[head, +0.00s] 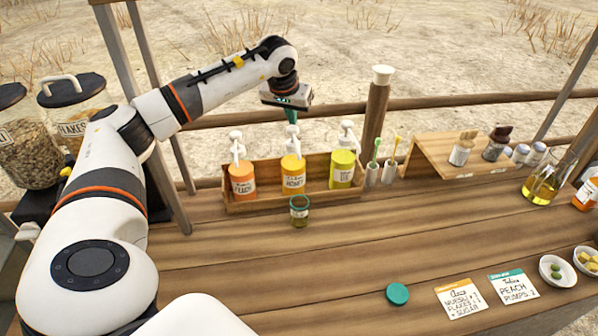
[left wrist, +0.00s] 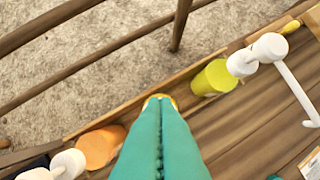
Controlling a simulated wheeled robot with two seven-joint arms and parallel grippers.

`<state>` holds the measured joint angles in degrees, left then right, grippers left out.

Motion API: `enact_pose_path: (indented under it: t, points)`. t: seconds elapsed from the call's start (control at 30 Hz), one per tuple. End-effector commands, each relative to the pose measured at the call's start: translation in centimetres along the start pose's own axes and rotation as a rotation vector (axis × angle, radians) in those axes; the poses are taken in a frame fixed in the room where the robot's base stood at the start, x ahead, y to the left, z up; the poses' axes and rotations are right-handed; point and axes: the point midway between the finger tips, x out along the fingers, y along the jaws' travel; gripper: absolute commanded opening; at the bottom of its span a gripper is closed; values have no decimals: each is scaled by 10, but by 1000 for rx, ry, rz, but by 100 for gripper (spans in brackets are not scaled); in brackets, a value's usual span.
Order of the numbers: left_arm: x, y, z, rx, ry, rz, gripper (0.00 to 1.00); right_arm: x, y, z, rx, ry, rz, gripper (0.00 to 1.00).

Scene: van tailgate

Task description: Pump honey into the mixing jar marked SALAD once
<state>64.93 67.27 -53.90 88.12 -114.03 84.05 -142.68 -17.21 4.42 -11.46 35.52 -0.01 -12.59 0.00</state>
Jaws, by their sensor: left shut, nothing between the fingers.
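The yellow-orange honey bottle (head: 293,176), labelled HONEY, stands upright in the wooden rack (head: 270,204) with a white pump (head: 293,141) on top. A small glass jar (head: 299,217) with a dark green rim stands on the counter just in front of it; no SALAD marking is readable. My left gripper (head: 291,117) is shut and empty, its teal fingers pointing down right above the honey pump; I cannot tell whether they touch it. In the left wrist view the shut fingers (left wrist: 160,108) hide nearly all of the honey bottle. My right gripper is out of view.
The orange peach bottle (head: 243,183) and the yellow-green bottle (head: 342,170) flank the honey, with pumps. Toothbrushes in cups (head: 389,172) stand right of the rack. A teal lid (head: 397,294) and cards (head: 461,298) lie in front. The middle counter is clear.

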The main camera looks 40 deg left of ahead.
Motion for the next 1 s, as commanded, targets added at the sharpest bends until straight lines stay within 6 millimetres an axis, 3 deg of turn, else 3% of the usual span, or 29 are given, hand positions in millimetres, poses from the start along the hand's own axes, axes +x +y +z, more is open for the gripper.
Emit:
enact_pose_path:
  t: [0.67, 1.0]
  points:
    - [24, 0, -11, 1, 3, 1, 0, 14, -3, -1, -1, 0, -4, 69]
    - [20, 0, -10, 2, 8, 2, 0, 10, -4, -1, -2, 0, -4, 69]
